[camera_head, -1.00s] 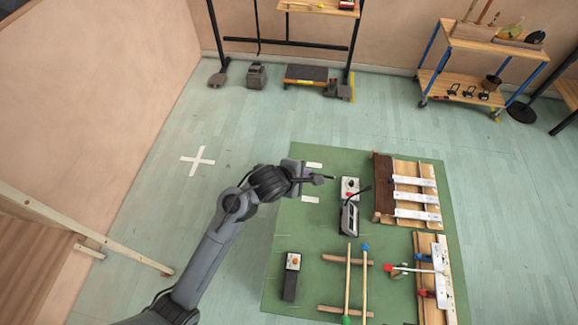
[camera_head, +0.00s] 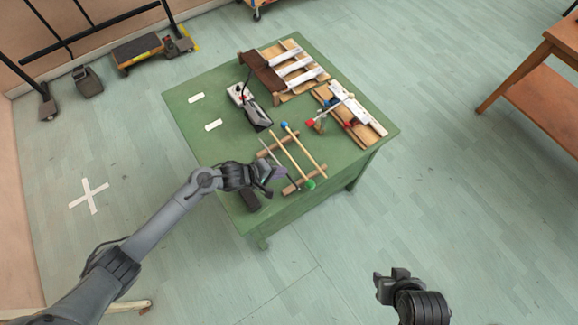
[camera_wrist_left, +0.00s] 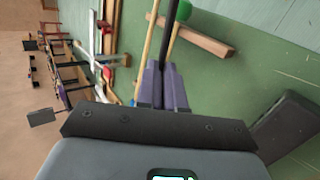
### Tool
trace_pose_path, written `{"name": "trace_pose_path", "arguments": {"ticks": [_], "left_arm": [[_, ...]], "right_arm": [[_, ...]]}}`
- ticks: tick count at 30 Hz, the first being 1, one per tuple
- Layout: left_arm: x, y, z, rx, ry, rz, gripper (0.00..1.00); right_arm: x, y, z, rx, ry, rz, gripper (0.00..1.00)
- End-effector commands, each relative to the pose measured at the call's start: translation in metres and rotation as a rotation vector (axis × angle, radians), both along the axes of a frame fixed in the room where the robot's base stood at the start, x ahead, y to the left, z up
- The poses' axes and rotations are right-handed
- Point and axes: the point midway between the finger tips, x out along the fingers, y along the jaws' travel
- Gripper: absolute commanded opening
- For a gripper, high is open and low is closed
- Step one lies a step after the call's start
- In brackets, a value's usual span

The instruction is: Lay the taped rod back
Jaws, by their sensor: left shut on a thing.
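My left gripper (camera_head: 272,176) is low over the near edge of the green table (camera_head: 185,110). In the left wrist view its purple fingers (camera_wrist_left: 166,88) are shut on a dark rod (camera_wrist_left: 166,38), which I take as the taped rod. In the head view a thin greyish rod (camera_head: 266,150) runs from the gripper toward the far rest bar. Whether it touches the bars is unclear. Beside it, a green-headed mallet (camera_head: 309,185) and a blue-headed mallet (camera_head: 285,125) lie across two wooden rest bars (camera_head: 289,188). My right gripper (camera_head: 392,285) is off the table at lower right.
A dark block (camera_head: 249,199) lies at the table's near left corner, close to my left gripper. A dark device (camera_head: 256,117), wooden bar instruments (camera_head: 290,75) and a red-headed mallet (camera_head: 311,122) occupy the back and right. The table's left part is mostly clear.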

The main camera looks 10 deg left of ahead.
Motion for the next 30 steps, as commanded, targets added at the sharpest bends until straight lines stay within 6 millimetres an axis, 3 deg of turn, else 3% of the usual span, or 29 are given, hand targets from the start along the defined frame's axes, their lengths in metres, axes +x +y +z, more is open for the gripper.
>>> {"name": "trace_pose_path", "arguments": {"ticks": [1, 6, 13, 30], "left_arm": [[0.005, 0.011, -0.018, 0.009, -0.018, 0.003, 0.00], [0.016, 0.022, -0.024, 0.020, -0.068, 0.003, 0.00], [0.020, 0.023, -0.022, 0.033, -0.113, 0.003, 0.00], [0.019, 0.024, -0.023, 0.021, -0.125, 0.005, 0.00]], "right_arm": [[-0.001, 0.000, -0.018, 0.000, 0.002, 0.000, 0.43], [-0.001, 0.000, -0.034, 0.000, 0.003, 0.000, 0.43], [0.006, 0.001, -0.032, 0.003, -0.015, -0.002, 0.43], [0.000, 0.002, -0.026, 0.009, -0.002, -0.005, 0.43]]}}
